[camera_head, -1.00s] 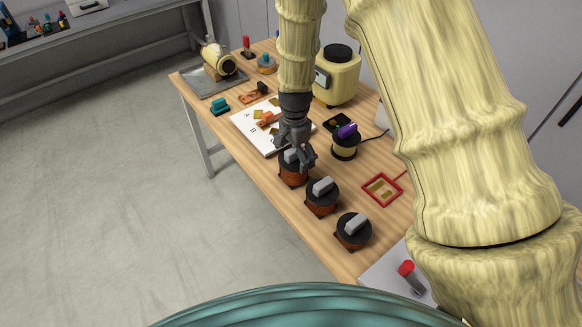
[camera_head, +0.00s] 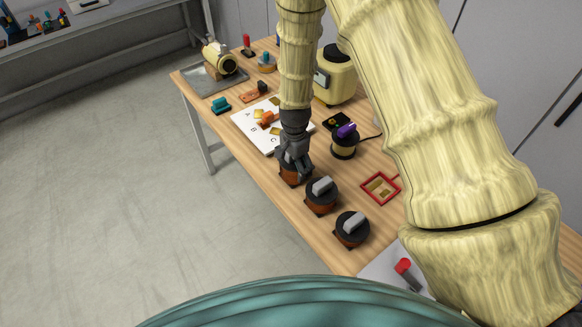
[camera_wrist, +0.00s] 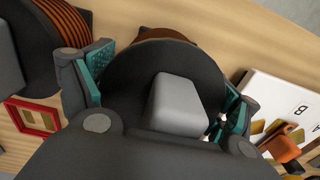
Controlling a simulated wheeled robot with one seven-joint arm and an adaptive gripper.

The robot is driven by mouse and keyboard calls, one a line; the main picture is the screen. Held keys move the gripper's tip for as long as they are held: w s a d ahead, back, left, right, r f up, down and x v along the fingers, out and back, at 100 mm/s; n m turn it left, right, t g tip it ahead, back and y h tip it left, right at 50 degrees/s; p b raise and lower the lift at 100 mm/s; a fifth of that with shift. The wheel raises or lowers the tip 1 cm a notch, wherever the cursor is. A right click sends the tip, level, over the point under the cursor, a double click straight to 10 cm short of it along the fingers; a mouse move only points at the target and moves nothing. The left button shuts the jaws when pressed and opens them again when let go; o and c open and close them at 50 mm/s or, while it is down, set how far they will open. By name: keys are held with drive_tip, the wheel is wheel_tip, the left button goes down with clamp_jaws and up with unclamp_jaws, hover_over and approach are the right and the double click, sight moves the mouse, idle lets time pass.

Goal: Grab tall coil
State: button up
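A coil (camera_head: 292,180) with copper winding, black top disc and grey block stands at the far end of a row of three similar coils. In the wrist view its black disc (camera_wrist: 130,90) and winding lie directly below my gripper. My gripper (camera_head: 300,168) points down over it and is open. In the wrist view its teal-padded fingers (camera_wrist: 168,84) stand on opposite sides of the disc; I cannot tell whether they touch it. The middle coil (camera_head: 321,197) and near coil (camera_head: 351,231) stand apart from it. My gripper partly hides the far coil.
A purple-topped spool (camera_head: 344,143) stands right of my gripper. A red frame (camera_head: 380,188) lies near the coils. A white lettered board (camera_head: 262,138) lies behind, and a yellow machine (camera_head: 337,75) stands farther back. The table's left edge runs close to the coils.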

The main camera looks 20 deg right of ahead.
drive_tip(key=c, duration=0.7)
drive_tip(key=shift+o, duration=0.2)
drive_tip(key=shift+r, duration=0.1)
